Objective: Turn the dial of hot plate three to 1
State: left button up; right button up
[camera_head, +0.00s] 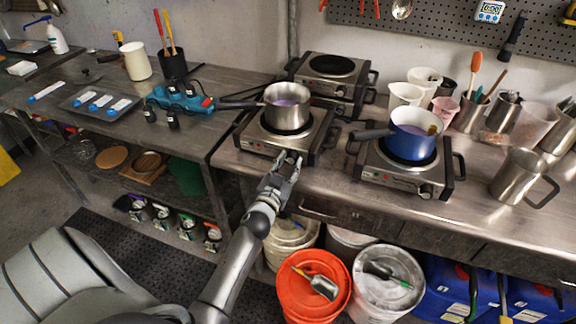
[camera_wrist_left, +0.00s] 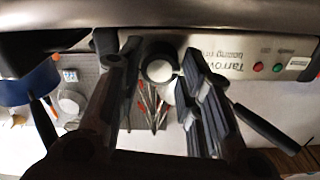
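In the left wrist view, the round dial (camera_wrist_left: 160,68) has a pale face and lies between the open fingers (camera_wrist_left: 160,85). Contact and the dial's setting cannot be told. My right gripper is out of view.
Orange (camera_head: 322,284) and white buckets stand below the bench. A steel jug (camera_head: 521,175) and several cups stand at the right. Pot handles stick out over the bench.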

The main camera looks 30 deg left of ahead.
pick_arm(q)
jog(key=c, duration=0.4)
jog(key=m, duration=0.3)
jog(key=shift+f+b, duration=0.1)
jog(key=shift+b, duration=0.3)
jog(key=shift+m+b, duration=0.35)
jog(key=shift+m, duration=1.55)
jog(key=o, duration=1)
jog(key=shift+s, duration=0.1)
